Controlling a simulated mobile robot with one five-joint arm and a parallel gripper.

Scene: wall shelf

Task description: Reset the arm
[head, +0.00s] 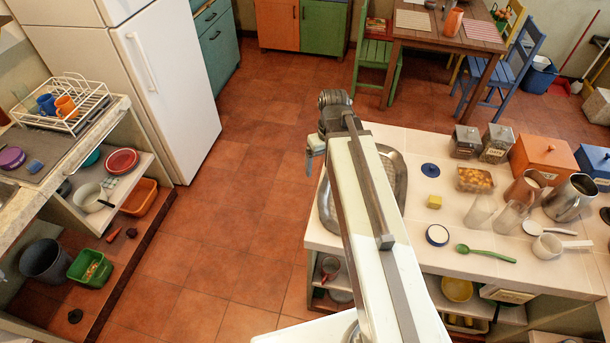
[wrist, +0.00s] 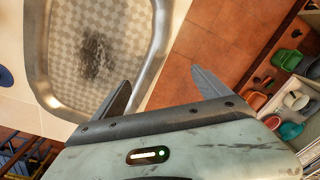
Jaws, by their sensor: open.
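My gripper (wrist: 158,92) shows in the wrist view with its two dark fingers spread wide apart and nothing between them. In the head view my arm reaches forward from the bottom middle, and the end of it with the gripper (head: 314,154) is beside the left edge of the white counter. The gripper is small there and partly hidden by the arm. The metal tray or basin (head: 399,177) on the counter lies beside and partly behind my arm. It also shows in the wrist view (wrist: 152,75), with a dark patch on its checkered bottom.
A shelf unit with a dish rack (head: 75,103) and a white fridge (head: 150,75) stand left. The tiled floor (head: 220,240) between is clear.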

